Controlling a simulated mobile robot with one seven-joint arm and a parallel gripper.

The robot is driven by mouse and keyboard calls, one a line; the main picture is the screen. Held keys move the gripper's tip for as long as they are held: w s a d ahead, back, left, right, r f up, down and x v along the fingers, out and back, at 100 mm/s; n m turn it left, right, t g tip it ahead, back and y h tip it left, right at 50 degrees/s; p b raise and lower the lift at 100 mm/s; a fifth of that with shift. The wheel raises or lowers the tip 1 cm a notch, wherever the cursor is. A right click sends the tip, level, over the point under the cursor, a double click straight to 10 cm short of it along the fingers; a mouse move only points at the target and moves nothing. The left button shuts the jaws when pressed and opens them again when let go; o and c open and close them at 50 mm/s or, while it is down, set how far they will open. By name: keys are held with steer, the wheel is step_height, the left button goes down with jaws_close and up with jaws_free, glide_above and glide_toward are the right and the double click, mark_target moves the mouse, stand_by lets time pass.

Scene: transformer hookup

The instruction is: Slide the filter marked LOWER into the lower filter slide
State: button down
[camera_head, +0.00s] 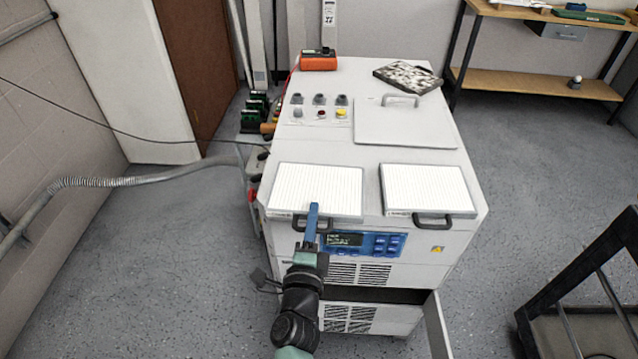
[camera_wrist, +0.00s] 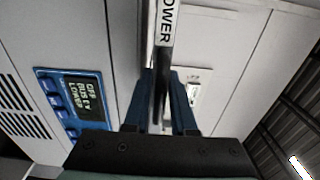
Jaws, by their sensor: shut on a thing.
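The filter marked LOWER is the left of two flat white pleated panels (camera_head: 318,188) and lies flat on the cabinet top. Its black handle (camera_head: 300,223) is at the front edge. In the wrist view its edge label (camera_wrist: 167,22) shows "OWER", the first letter cut off. My gripper (camera_head: 312,222) is at this handle, its blue fingers shut on it; the wrist view shows the fingers (camera_wrist: 160,100) on both sides of the dark bar. A dark slot-like opening (camera_head: 372,294) shows low in the cabinet front, partly hidden by my arm. I cannot tell whether it is the lower slide.
A second white filter (camera_head: 428,188) lies to the right; its mark is unreadable. A blue control panel (camera_head: 365,243) is on the cabinet front. A panel like an open door (camera_head: 437,325) sticks out at lower right. A dark cart (camera_head: 580,290) stands farther right, with clear floor between.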

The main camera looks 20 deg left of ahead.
steer(key=r+v, duration=0.1)
steer(key=v, duration=1.3)
steer(key=shift+r, duration=0.15)
stand_by(0.9)
